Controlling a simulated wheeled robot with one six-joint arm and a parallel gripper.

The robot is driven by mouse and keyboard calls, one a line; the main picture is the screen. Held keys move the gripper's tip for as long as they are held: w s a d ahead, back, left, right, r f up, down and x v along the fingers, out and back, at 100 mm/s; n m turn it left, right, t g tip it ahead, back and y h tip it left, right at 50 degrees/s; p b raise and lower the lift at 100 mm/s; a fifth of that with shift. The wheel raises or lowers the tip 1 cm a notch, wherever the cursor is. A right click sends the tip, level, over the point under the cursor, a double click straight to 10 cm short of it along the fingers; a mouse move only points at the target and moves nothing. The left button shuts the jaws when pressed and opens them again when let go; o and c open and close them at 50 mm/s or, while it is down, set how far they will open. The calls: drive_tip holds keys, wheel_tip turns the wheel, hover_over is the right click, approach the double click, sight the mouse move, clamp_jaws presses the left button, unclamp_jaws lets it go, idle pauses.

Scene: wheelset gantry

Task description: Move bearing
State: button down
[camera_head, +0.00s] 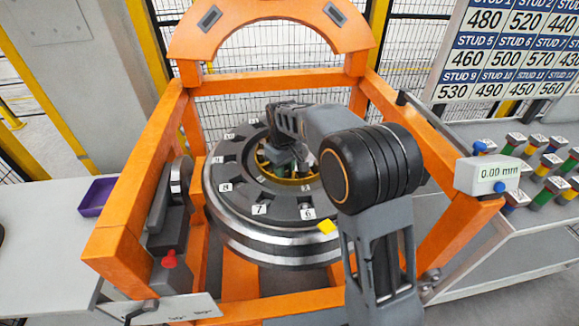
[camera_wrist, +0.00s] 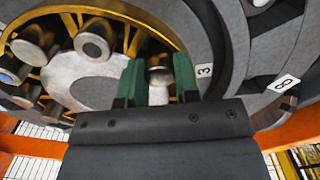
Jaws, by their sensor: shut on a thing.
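My gripper (camera_wrist: 158,82) has its green fingers closed on both sides of a small silver round-topped piece (camera_wrist: 159,76), in the wrist view. The piece sits among a yellow spoked ring (camera_wrist: 68,24) with several silver cylinders in it; I cannot tell whether it is joined to the ring. In the head view, my gripper (camera_head: 290,155) is down inside the central opening of the large wheel (camera_head: 270,240), and my arm hides part of it. The yellow ring (camera_head: 284,180) shows at the opening's edge. Which part is the bearing is not clear.
An orange gantry frame (camera_head: 130,200) surrounds the wheel, with an orange arch above. A purple tray (camera_head: 96,197) lies on the left table. A gauge reading 0.00 mm (camera_head: 490,175) and several coloured studs stand right, below a board of stud values (camera_head: 515,50).

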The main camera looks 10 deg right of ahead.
sight(263, 160)
drive_tip(key=shift+w+a+r+m+p, duration=0.1)
drive_tip(key=shift+w+a+m+p, duration=0.4)
drive_tip(key=shift+a+m, duration=0.4)
drive_tip(key=shift+w+a+r+m+p, duration=0.1)
drive_tip(key=shift+w+a+m+p, duration=0.3)
drive_tip(key=shift+w+a+m, duration=0.45)
drive_tip(key=shift+w+a+m+p, duration=0.35)
drive_tip(key=shift+m+p, duration=0.05)
drive_tip(key=shift+m, duration=0.45)
drive_tip(key=shift+w+a+m+p, duration=0.3)
drive_tip(key=shift+w+m+p, duration=0.05)
drive_tip(key=shift+m, duration=0.45)
drive_tip(key=shift+w+a+m+p, duration=0.35)
drive_tip(key=shift+w+m+p, duration=0.2)
drive_tip(key=shift+w+m, duration=0.25)
drive_tip(key=shift+w+a+m+p, duration=0.3)
drive_tip(key=shift+w+m+p, duration=0.3)
drive_tip(key=shift+m, duration=0.3)
drive_tip(key=shift+w+a+m+p, duration=0.15)
drive_tip(key=shift+w+m+p, duration=0.6)
drive_tip(key=shift+w+m, duration=0.65)
drive_tip(key=shift+w, duration=0.1)
drive_tip(key=c, duration=0.8)
unclamp_jaws()
drive_tip(key=shift+f, duration=0.15)
drive_tip(key=shift+c, duration=0.2)
wheel_tip(263, 160, up, 14)
